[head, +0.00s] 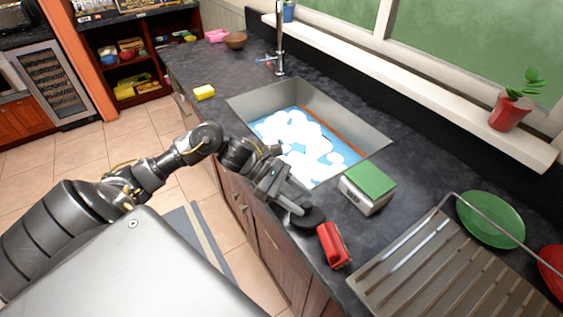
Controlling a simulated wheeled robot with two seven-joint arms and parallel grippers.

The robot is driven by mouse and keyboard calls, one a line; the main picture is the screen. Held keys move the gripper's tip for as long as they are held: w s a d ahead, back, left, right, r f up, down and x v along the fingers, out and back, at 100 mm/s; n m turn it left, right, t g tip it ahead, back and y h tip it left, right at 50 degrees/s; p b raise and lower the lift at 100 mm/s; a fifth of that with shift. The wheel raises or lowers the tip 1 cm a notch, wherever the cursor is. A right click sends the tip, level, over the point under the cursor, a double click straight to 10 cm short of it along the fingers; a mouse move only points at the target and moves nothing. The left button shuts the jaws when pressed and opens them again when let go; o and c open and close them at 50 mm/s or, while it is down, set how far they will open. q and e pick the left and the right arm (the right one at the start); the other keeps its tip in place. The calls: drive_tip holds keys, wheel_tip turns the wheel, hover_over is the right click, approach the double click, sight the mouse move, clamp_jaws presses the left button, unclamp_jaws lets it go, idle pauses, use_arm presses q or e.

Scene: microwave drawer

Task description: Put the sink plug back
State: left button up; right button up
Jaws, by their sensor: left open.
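The sink (255,100) is a steel basin in the dark counter, filled with blue water and white foam that hide its bottom and drain. A black round piece, seemingly the sink plug (311,219), lies on the counter near the front edge, close to the sink's near right corner. My left gripper (295,207) is open, pointing down right, with its fingertips at the plug. Whether the fingers touch it or straddle it I cannot tell. My right gripper is not in view.
A red object (333,246) lies just right of the plug. A box with a green top (369,183) stands beside the sink. A drying rack (440,270) with a green plate (490,219) fills the right. A tap (279,45) rises behind the sink; a yellow sponge (204,92) lies left.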

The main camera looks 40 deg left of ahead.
use_arm(q)
drive_tip(key=b+v, duration=0.3)
drive_tip(key=v, duration=0.6)
drive_tip(key=shift+b, duration=0.3)
drive_tip(key=shift+a+r, duration=0.25)
